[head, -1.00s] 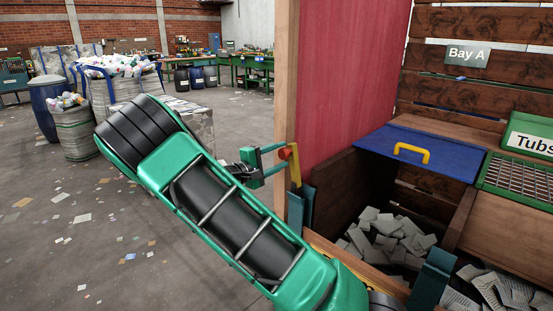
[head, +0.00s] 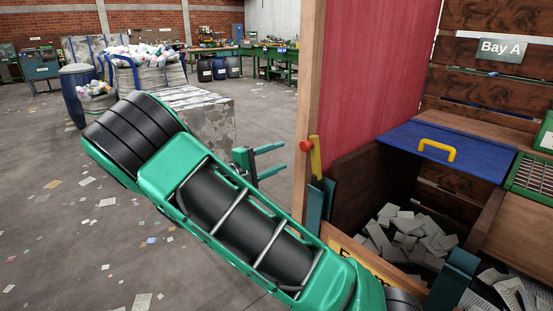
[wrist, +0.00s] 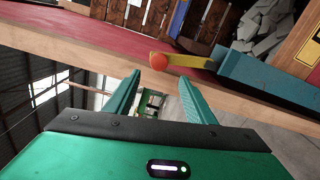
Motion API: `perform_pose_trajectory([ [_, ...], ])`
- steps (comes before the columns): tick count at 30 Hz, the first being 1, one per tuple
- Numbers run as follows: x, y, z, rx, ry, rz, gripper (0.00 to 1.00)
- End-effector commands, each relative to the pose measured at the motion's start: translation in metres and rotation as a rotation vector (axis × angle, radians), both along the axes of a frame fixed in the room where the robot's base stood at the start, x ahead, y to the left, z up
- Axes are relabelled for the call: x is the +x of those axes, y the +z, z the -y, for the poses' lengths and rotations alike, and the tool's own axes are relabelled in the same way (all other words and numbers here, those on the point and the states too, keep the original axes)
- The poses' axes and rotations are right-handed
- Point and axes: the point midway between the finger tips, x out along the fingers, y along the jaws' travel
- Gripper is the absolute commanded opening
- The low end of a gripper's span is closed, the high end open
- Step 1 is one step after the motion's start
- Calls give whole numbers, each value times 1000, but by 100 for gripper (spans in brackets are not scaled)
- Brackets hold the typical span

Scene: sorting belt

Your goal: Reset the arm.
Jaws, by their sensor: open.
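My gripper (head: 274,160) is open and empty in the head view, its two green fingers pointing right toward the wooden post. In the wrist view my gripper (wrist: 162,97) shows its fingers apart with nothing between them. Past the fingertips is a yellow lever (head: 315,157) with a red ball (head: 306,146) on the post's edge. The lever also shows in the wrist view (wrist: 192,61), with the red ball (wrist: 158,61) at its left end. The fingers are apart from it in the head view.
A wooden post (head: 309,90) and red panel (head: 370,75) stand right of my gripper. Behind are a bin of grey pieces (head: 345,190) and a blue lid (head: 400,140) with a yellow handle. A wrapped bale (head: 205,120) stands behind left. Open floor lies left.

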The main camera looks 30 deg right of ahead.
Motion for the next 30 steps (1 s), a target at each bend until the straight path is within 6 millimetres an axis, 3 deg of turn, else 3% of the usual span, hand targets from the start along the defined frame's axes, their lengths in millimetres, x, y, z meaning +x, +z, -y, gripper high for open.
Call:
perform_pose_trajectory([
  [10,0,0,0,2,1,0,50],
  [14,-9,-4,13,51,-29,7,50],
  [17,-27,-12,36,147,-87,22,50],
  [22,-74,-34,75,373,-216,65,50],
  [30,-149,-58,97,714,-401,153,50],
])
